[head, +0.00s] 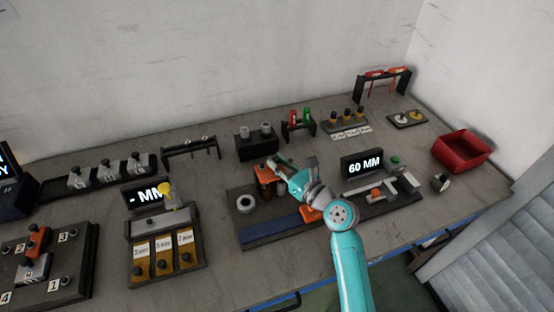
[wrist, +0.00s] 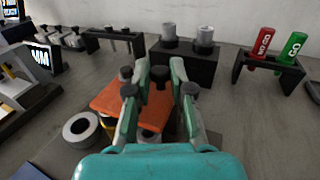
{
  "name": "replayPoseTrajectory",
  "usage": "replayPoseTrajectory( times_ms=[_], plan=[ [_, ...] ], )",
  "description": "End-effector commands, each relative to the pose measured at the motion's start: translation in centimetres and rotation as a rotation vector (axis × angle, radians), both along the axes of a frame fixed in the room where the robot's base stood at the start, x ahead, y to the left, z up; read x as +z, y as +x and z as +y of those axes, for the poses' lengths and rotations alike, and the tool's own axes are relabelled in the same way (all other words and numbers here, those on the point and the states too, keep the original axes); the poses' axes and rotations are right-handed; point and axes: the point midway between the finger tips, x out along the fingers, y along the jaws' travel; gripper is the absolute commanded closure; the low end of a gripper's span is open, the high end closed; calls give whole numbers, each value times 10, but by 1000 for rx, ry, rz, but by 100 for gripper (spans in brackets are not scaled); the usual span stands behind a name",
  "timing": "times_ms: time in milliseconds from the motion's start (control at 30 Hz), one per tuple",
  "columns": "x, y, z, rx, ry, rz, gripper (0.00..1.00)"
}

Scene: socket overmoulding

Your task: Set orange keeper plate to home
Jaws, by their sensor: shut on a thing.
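The orange keeper plate (head: 262,168) shows at the left part of the dark fixture base (head: 236,210), above dark posts. In the wrist view the orange plate (wrist: 108,104) lies between and to the left of my fingers, with dark knobs near it. My gripper (head: 277,165) reaches in from the right and is shut on the plate. In the wrist view my gripper (wrist: 158,72) has a green finger on each side of it. The fingers hide part of the plate, and I cannot tell whether it is fully seated.
A grey ring (head: 245,203) sits left of the plate. A black block with two grey cylinders (head: 256,146) and a rack with red and green plugs (head: 299,123) stand behind. A "60 MM" display (head: 362,164) stands to the right. A red bin (head: 461,150) is far right.

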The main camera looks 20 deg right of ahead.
Motion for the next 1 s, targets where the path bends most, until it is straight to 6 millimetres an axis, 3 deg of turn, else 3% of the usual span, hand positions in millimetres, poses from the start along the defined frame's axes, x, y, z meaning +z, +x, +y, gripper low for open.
replayPoseTrajectory(
  times_ms=[100,133,167,567,1000],
  plan=[
    [-1,-2,1,3,1,3,100],
    [-1,-2,1,3,1,4,76],
    [-2,-2,1,4,2,4,68],
    [-2,-6,-2,1,1,4,68],
    [-2,-78,-32,-1,2,4,68]
  ],
)
